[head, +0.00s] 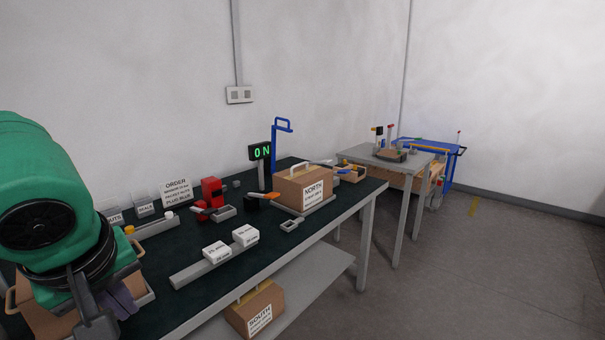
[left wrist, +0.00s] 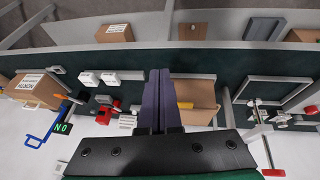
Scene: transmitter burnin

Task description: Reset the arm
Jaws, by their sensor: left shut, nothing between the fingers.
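My left arm comes in from the left of the head view, green with a black wrist. Its gripper (head: 122,298) has purple fingers, partly hidden behind the wrist. In the left wrist view the gripper's two purple fingers (left wrist: 158,74) lie side by side, shut and empty. They are over the dark green bench (head: 155,254), in front of an open cardboard box (left wrist: 200,94). My right gripper is in neither view.
A NORTH carton (head: 303,188), a blue hooked stand (head: 274,150), a lit ON display (head: 261,151) and white boxes (head: 216,252) stand on the bench. A SOUTH carton (head: 255,309) sits on the lower shelf. The floor at right (head: 480,270) is mostly clear.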

